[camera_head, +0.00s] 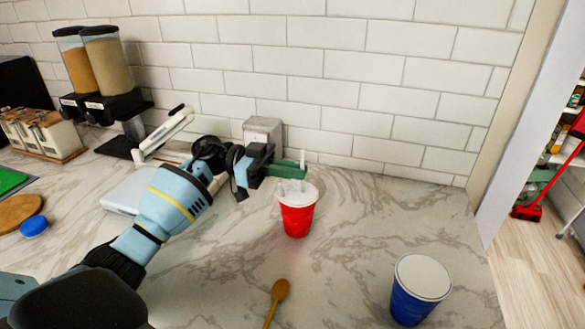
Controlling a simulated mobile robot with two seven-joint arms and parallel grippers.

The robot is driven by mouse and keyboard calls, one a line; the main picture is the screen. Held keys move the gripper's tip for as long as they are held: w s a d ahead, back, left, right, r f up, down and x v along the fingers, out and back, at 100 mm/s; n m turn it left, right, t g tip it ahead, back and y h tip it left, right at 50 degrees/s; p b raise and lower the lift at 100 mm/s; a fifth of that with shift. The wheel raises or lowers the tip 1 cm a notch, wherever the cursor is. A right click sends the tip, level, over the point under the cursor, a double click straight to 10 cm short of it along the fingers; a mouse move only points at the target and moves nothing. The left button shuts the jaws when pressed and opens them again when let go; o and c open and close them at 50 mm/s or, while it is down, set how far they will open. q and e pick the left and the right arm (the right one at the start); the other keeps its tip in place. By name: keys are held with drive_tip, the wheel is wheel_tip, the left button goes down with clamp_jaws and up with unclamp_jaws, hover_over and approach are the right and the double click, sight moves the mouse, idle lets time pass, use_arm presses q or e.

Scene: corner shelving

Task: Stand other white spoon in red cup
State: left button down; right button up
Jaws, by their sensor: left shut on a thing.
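The red cup (298,218) stands upright on the marble counter near the middle of the view. My left gripper (290,171) reaches in from the left, with green fingertips just above the cup's rim. It is shut on a thin white spoon (303,157), whose end sticks up at the fingertips. White shapes show at the cup's mouth under the fingers; I cannot tell whether they are the spoon's lower part, another spoon or the cup's inside. My right gripper is not in view.
A blue cup (418,290) stands at the front right, and a wooden spoon (276,298) lies at the front. A grey box (263,132) stands by the tiled wall behind the gripper. Cereal dispensers (108,75) stand at the back left.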

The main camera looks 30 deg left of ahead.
use_arm(q)
drive_tip(key=c, duration=1.5)
unclamp_jaws()
